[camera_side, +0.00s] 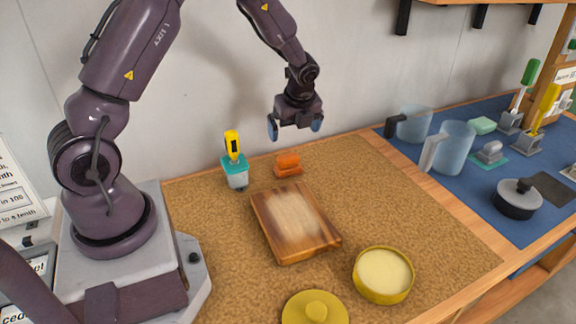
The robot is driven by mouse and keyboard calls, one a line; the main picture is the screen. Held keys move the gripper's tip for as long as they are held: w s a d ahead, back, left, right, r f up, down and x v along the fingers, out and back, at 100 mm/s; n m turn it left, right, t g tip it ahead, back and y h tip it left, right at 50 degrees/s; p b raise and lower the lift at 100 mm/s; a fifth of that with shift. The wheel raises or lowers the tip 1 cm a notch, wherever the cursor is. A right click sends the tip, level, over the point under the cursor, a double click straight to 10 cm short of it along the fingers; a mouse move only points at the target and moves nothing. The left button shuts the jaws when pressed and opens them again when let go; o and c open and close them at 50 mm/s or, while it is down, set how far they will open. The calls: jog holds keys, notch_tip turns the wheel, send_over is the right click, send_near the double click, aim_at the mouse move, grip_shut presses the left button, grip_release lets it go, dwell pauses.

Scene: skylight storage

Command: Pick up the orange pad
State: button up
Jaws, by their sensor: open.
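The orange pad (288,164) lies on the brown cork surface, behind a wooden board. It looks like a small block with a darker orange lower part. My gripper (295,130) is above the pad and slightly to its right in the picture, with its blue-grey fingertips pointing down. The fingers are open and apart, with nothing between them. They do not touch the pad.
The wooden board (294,222) lies in front of the pad. A teal-topped container with a yellow tool (234,162) stands left of it. A yellow round tin (383,274) and its lid (314,308) are in front. Clear pitchers (453,148) stand on a blue mat (485,196) at right.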

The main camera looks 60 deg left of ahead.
aim_at(288, 156)
jog(key=shift+m, duration=0.3)
jog(key=x, duration=1.3)
jog(key=shift+s+d, duration=0.1)
jog(key=shift+s, duration=0.15)
jog(key=c, duration=0.9)
jog(key=shift+r, duration=0.1)
